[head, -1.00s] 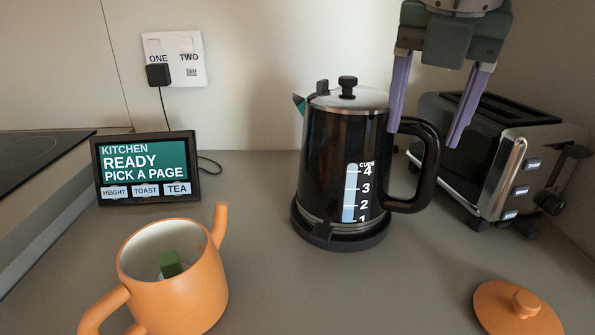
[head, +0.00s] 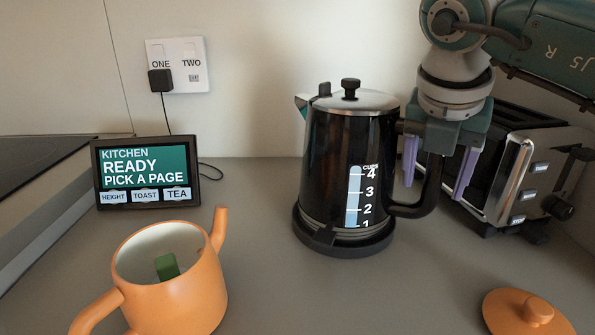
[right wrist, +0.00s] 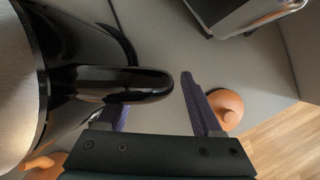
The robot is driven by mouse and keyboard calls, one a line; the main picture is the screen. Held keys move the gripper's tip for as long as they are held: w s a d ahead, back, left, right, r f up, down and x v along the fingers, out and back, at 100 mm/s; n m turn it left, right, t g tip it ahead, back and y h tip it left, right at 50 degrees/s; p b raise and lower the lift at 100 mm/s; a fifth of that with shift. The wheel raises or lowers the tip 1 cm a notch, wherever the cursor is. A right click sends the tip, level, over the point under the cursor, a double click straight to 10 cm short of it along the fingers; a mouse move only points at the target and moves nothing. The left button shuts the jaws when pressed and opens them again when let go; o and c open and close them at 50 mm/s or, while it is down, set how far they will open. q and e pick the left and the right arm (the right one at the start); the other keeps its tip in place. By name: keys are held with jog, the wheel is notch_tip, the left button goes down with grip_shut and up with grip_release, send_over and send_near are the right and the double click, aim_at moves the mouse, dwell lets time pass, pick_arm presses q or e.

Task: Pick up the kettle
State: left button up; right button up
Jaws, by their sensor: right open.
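The black kettle (head: 335,165) with a steel lid stands upright on its round black base (head: 345,245) in the middle of the counter. Its handle (head: 432,190) points right. My right gripper (head: 435,190) is open, pointing down, with its purple fingers on either side of the handle. In the right wrist view the handle (right wrist: 120,82) lies between the spread fingers (right wrist: 155,105), and I see no clear grip on it. The left gripper is not in view.
A toaster (head: 520,180) stands close behind and right of my right gripper. An orange teapot (head: 175,285) with a green item inside is front left, its lid (head: 528,315) front right. A small screen (head: 147,172) stands at the left near a wall socket (head: 178,65).

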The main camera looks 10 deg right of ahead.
grip_shut()
dwell(0.4)
jog(key=shift+r, duration=0.1)
dwell(0.8)
jog(key=shift+w+a+r, duration=0.1)
jog(key=shift+r, duration=0.05)
